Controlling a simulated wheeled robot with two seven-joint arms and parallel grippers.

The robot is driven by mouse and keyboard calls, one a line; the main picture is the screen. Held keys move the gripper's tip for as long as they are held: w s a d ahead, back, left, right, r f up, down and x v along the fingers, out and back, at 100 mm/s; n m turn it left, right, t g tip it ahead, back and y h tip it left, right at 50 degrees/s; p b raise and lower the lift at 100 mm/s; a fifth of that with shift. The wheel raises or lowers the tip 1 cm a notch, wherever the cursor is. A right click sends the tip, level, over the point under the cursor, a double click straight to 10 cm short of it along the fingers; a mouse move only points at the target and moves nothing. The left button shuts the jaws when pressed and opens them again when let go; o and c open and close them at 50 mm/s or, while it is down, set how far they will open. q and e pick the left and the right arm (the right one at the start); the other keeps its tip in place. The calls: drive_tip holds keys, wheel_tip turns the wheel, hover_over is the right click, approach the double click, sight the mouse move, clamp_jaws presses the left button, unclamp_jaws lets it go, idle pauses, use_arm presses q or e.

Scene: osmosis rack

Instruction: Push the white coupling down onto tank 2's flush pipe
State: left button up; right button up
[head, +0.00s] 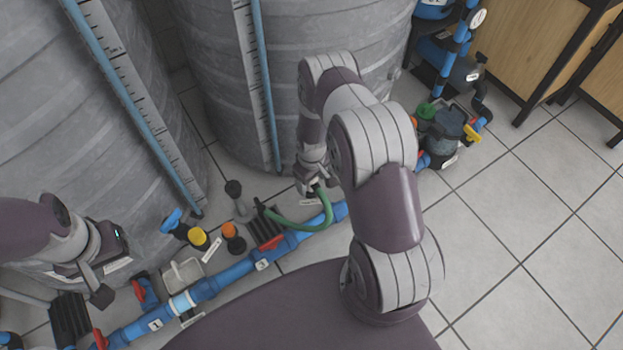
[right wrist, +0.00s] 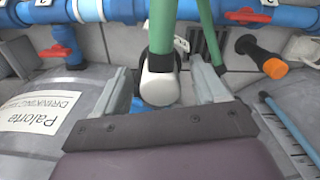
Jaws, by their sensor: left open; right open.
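The white coupling (right wrist: 160,82) sits on the end of a green hose (right wrist: 163,25) with a black collar, in the right wrist view. My right gripper (right wrist: 159,76) is open, with one finger on each side of the coupling; I cannot tell whether they touch it. A bit of blue (right wrist: 138,104) shows beside the coupling, but the flush pipe and its seating are hidden. In the head view the green hose (head: 300,226) loops up to my right gripper (head: 308,186), beside the middle tank (head: 330,60). My left gripper (head: 106,281) is open and empty at the lower left.
A blue pipe (head: 237,273) with red-handled valves runs along the floor in front of the tanks. An orange-capped fitting (head: 232,238), a yellow-capped one (head: 198,238) and a white basket (head: 184,274) stand near it. The tiled floor (head: 520,240) at right is clear.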

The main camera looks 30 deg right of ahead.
wheel_tip(320, 180, up, 13)
drive_tip(key=p, duration=0.6)
drive_tip(key=shift+f, duration=0.15)
